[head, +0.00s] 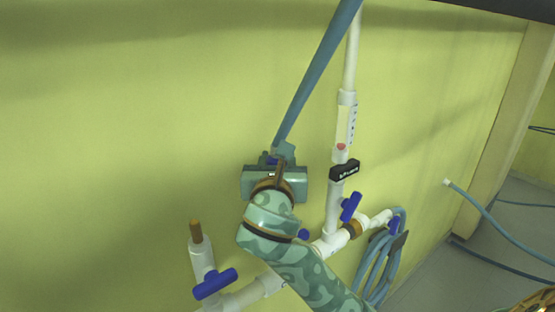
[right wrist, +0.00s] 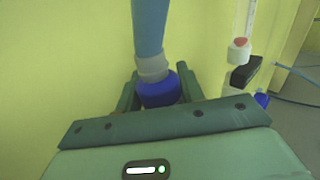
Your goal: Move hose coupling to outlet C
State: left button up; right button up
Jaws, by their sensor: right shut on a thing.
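My right gripper (head: 279,155) is up in front of the yellow wall, with its arm coming from the bottom. It is shut on the blue hose coupling (right wrist: 160,90), which sits between the two fingers in the right wrist view. A grey collar (right wrist: 152,67) and thick blue hose (head: 318,75) run up from the coupling. White pipework carries an open stub with a brown tip (head: 195,231) at lower left, below and left of my gripper. No outlet letter is readable, so I cannot tell which is outlet C. My left gripper is not in view.
Blue valve handles (head: 215,283) (head: 350,207) stick out from the pipes. A white riser (head: 345,125) with a black block (head: 345,171) stands right of my gripper. A coiled blue hose (head: 378,265) hangs at lower right. The wall left of my gripper is clear.

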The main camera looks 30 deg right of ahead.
jog(key=shift+s+a, duration=0.2)
jog(key=shift+w+d+f, duration=0.1)
jog(key=shift+f, duration=0.05)
jog(key=shift+f, duration=0.15)
jog(key=shift+f, duration=0.75)
jog(key=shift+f+b, duration=0.35)
jog(key=shift+f, duration=0.5)
jog(key=shift+f, duration=0.1)
jog(key=shift+f, duration=0.6)
dwell(0.4)
